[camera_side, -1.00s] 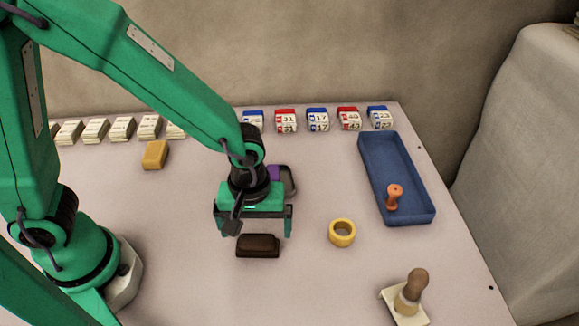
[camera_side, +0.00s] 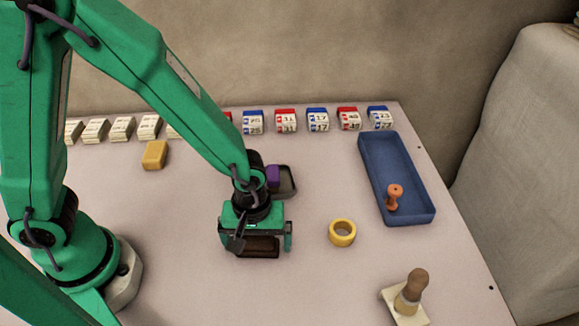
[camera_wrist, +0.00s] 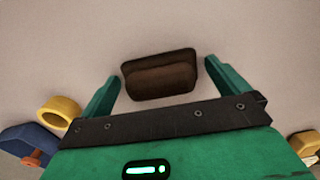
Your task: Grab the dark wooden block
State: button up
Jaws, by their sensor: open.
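The dark wooden block (camera_side: 262,253) lies on the table, and my gripper partly covers it in the side view. My gripper (camera_side: 256,244) is open, with its fingers toward the two ends of the block. In the wrist view the block (camera_wrist: 160,75) shows between the two green fingertips of my gripper (camera_wrist: 160,82), slightly beyond them. A gap shows between each fingertip and the block. I cannot tell how high the fingertips are above the table.
A yellow ring (camera_side: 342,233) lies to the right. A blue tray (camera_side: 428,219) holds an orange peg-like piece (camera_side: 394,196). A dark tray with a purple piece (camera_side: 273,176) is behind my gripper. A wooden-handled stamp (camera_side: 410,292) is front right. A yellow block (camera_side: 155,155) sits back left.

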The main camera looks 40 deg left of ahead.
aim_at(256, 241)
jog(key=c, duration=1)
jog(key=shift+r, duration=0.2)
jog(key=shift+r, duration=0.8)
jog(key=r, duration=0.2)
jog(key=shift+s+d+r, duration=0.2)
jog(key=shift+s+r, duration=0.15)
jog(key=s+d+r, duration=0.4)
jog(key=s+r, duration=0.2)
jog(key=s, duration=0.4)
jog(key=shift+d+r, duration=0.2)
jog(key=shift+d, duration=0.05)
